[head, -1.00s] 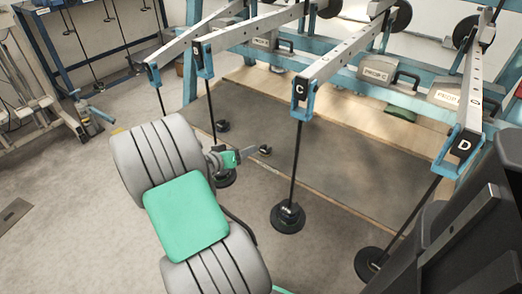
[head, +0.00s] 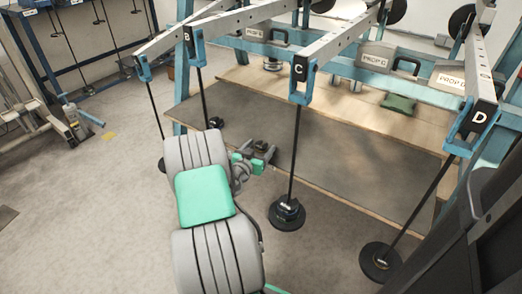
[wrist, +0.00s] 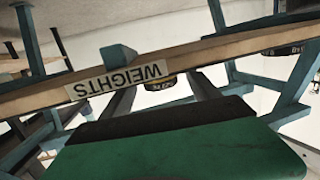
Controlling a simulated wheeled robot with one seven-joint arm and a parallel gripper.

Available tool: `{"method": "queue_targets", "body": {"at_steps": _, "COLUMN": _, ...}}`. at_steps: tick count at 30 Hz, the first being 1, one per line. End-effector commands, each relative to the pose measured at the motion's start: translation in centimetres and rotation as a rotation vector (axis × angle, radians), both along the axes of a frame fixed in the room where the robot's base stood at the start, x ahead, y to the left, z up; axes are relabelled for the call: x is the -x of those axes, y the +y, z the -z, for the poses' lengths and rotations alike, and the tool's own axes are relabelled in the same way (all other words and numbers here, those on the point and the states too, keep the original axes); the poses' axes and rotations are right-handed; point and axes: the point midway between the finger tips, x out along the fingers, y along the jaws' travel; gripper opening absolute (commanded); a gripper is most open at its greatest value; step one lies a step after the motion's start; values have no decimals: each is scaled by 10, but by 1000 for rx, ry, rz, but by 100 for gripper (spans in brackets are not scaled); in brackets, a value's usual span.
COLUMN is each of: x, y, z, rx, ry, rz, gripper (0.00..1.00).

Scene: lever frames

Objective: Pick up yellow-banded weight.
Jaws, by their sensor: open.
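In the wrist view, which shows the scene upside down, a small dark weight (wrist: 158,83) with a yellowish band sits beside the wooden edge labelled WEIGHTS (wrist: 118,80). It lies between and beyond the two grey fingers of my gripper (wrist: 163,92), and part of it is hidden. In the head view my gripper (head: 265,153) is open at the near edge of the dark mat (head: 330,170). I cannot make out the banded weight clearly there. Another small dark weight (head: 215,122) stands on the mat, left of my gripper.
Lever arms overhang the bench, with rods and disc weights hanging from them. The C disc (head: 287,213) hangs just right of my gripper; the D disc (head: 380,261) is farther right. A green cushion-like object (head: 398,103) lies at the back.

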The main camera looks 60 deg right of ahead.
Motion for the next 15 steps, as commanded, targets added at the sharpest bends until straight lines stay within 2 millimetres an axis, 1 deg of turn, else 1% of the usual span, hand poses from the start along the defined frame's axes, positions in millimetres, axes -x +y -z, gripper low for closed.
{"method": "queue_targets", "body": {"at_steps": 5, "x": 0, "y": -1, "z": -1, "rx": 0, "ry": 0, "rz": -1, "gripper": 71}}
{"method": "queue_targets", "body": {"at_steps": 6, "x": 0, "y": -1, "z": -1, "rx": 0, "ry": 0, "rz": -1, "gripper": 69}}
{"method": "queue_targets", "body": {"at_steps": 15, "x": 0, "y": 0, "z": -1, "rx": -1, "ry": 0, "rz": 0, "gripper": 44}}
